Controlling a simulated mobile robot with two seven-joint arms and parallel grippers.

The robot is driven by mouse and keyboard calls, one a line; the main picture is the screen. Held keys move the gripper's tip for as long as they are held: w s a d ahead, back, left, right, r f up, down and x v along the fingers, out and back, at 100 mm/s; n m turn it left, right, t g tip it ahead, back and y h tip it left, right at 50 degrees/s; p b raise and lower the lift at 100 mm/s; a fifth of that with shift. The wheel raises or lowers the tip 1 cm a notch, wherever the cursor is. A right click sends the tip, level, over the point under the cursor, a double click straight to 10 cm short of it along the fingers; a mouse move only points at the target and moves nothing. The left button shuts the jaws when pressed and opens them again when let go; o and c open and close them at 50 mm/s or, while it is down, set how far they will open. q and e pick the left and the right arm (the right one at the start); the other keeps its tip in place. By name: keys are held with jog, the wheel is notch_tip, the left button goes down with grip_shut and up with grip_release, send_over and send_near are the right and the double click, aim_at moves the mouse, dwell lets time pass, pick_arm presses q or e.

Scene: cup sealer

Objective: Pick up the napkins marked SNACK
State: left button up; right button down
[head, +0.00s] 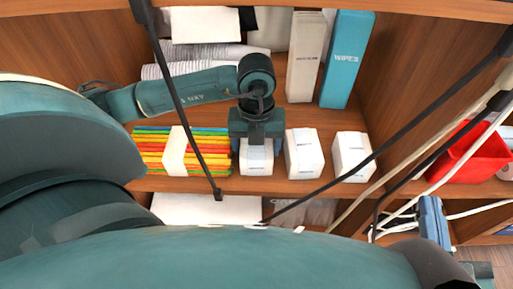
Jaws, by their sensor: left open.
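Three small white packs stand in a row at the front of the shelf: a left pack (257,160), a middle pack (304,155) and a right pack (351,153). Each has a small dark label, too small to read, so I cannot tell which is marked SNACK. My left gripper (256,142) is open, directly over and behind the left pack, and hides its upper part. I cannot tell whether its fingers touch the pack. A blue-grey part that looks like my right gripper (434,222) is at the lower right, apart from the packs; its jaws are unclear.
A bundle of coloured sticks (150,150) with a white band lies left of the packs. Behind stand a white box (305,60) and a teal WIPES box (346,60). Paper stacks (205,25) lie at the back left. A red bin (470,153) is at right.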

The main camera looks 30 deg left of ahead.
pick_arm(q)
jog(key=shift+c, duration=0.3)
jog(key=c, duration=0.5)
jog(key=shift+r, duration=0.1)
jog(key=shift+c, duration=0.6)
